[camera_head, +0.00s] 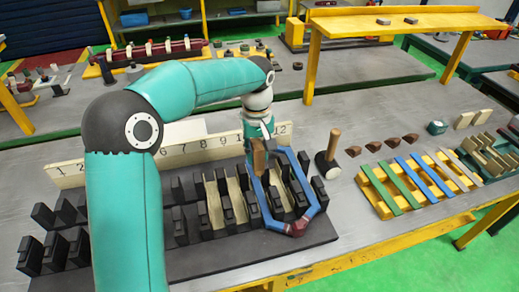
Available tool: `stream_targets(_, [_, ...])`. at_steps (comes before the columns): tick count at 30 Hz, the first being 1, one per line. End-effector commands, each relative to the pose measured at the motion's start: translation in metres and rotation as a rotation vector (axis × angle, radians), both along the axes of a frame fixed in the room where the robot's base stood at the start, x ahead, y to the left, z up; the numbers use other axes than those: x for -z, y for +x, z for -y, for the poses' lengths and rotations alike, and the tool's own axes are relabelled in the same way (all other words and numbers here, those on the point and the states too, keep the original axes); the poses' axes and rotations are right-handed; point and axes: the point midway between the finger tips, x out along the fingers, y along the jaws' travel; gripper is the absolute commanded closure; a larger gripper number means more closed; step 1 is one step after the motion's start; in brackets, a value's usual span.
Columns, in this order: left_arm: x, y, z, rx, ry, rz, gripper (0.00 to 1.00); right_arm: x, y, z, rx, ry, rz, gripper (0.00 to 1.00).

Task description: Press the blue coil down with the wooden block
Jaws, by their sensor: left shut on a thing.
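The blue coil (312,208) is a hexagonal loop around black teeth at the right end of the dark stator (320,229). A dark red band marks its near corner. My left gripper (262,137) is above the coil's far left side and is shut on the brown wooden block (259,157). The block is upright at the coil's far left side; I cannot tell whether it touches the coil. The gripper hides part of the coil's far end. My right gripper is not in view.
A numbered strip (185,151) stands behind the stator. A mallet (334,145) stands just right of the coil. Several brown wedges (381,145) lie further right, behind a yellow rack (386,207) with coloured strips. A yellow shelf (395,22) rises behind.

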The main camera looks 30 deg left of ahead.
Motion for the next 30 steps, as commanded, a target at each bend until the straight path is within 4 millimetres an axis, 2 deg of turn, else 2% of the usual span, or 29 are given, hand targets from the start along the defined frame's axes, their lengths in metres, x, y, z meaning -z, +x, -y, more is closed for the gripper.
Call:
stream_targets(12, [0.036,0.003,0.004,0.009,-0.001,0.001,1.0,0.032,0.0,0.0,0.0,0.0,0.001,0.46])
stream_targets(30, [0.077,0.004,0.004,0.01,0.001,0.001,1.0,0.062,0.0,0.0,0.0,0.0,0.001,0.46])
